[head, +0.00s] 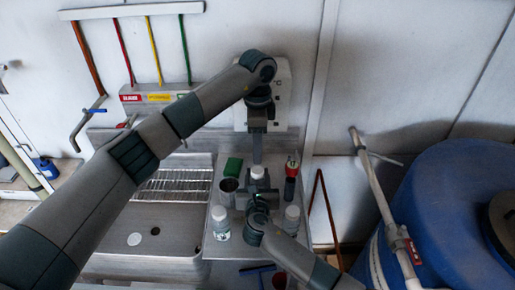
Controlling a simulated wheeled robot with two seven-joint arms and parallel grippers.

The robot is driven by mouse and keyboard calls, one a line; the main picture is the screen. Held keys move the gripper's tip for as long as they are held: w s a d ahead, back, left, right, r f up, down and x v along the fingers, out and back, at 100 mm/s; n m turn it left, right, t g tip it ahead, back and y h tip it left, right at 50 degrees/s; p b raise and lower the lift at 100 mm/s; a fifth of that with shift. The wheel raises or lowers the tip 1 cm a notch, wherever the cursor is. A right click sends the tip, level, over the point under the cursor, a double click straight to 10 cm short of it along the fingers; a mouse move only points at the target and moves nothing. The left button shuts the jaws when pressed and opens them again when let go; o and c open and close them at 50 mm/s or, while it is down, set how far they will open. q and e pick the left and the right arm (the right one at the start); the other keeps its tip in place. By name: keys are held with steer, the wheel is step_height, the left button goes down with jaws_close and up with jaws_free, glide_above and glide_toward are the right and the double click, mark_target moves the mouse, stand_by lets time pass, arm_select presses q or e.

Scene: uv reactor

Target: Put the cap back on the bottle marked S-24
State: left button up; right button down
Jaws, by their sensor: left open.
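A white cap or bottle top (257,171) shows in the middle of the steel work surface. My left gripper (257,160) points down just above it and is open; I cannot tell whether it touches it. My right gripper (258,190) reaches in from the front, just below the white top, and hides what lies under it. I cannot tell whether its jaws are closed. A clear bottle with a white top (220,222) stands front left, and another white-topped bottle (292,219) stands front right. The labels are too small to read, so I cannot tell which bottle is S-24.
A metal cup (228,190) and a green block (233,167) stand left of the grippers. A red and black item (291,178) stands right. A sink with a wire rack (172,185) lies left, and a big blue drum (445,225) fills the right.

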mark_target(257, 170)
arm_select(q)
steer(key=shift+f, duration=0.15)
steer(key=shift+f, duration=3.9)
steer(key=c, duration=1.1)
steer(key=o, duration=1.1)
steer(key=shift+r, duration=0.1)
steer(key=shift+r, duration=2.2)
